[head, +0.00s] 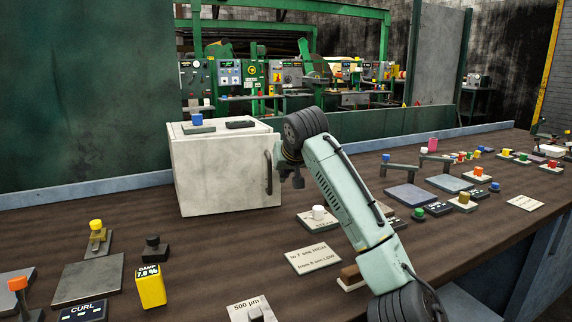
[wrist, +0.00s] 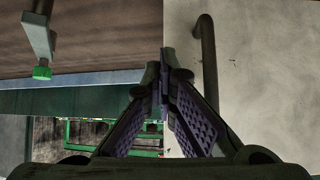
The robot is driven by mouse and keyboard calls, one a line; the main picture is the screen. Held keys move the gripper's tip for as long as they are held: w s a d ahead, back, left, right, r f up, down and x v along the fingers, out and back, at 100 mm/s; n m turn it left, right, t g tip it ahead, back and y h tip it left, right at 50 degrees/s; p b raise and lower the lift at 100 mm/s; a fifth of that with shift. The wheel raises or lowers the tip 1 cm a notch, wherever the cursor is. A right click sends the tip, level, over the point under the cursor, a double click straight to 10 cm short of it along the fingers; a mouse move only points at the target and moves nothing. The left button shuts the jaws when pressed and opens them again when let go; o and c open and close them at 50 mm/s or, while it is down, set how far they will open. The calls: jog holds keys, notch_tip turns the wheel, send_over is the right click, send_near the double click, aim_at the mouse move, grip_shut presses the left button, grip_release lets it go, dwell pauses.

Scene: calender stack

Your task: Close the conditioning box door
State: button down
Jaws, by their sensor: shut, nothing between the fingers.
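The conditioning box is a pale, worn cabinet (head: 200,170) on the brown bench, left of centre in the head view. Its front door (head: 225,180) looks flush or nearly so; I cannot tell if a small gap is left. The dark bar handle (head: 268,172) stands upright near the door's right edge and also shows in the wrist view (wrist: 208,65). My gripper (head: 291,180) is shut and empty, just right of the handle. In the wrist view, the fingertips (wrist: 161,72) meet at the edge of the pale panel (wrist: 265,80), beside the handle; contact is unclear.
A blue-topped button (head: 197,120) and a dark block (head: 240,125) sit on the box. A yellow block (head: 150,287) and a metal plate (head: 88,285) lie front left. Signs, including one white card (head: 313,260), and several button units cover the right bench.

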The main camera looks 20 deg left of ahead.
jog(key=w+a+p, duration=0.1)
jog(key=w+p, duration=0.1)
jog(key=w, duration=0.1)
jog(key=w+a+p, duration=0.1)
jog(key=p, duration=0.1)
jog(key=shift+w+a+r, duration=0.15)
jog(key=shift+a+r, duration=0.05)
jog(key=shift+a, duration=0.1)
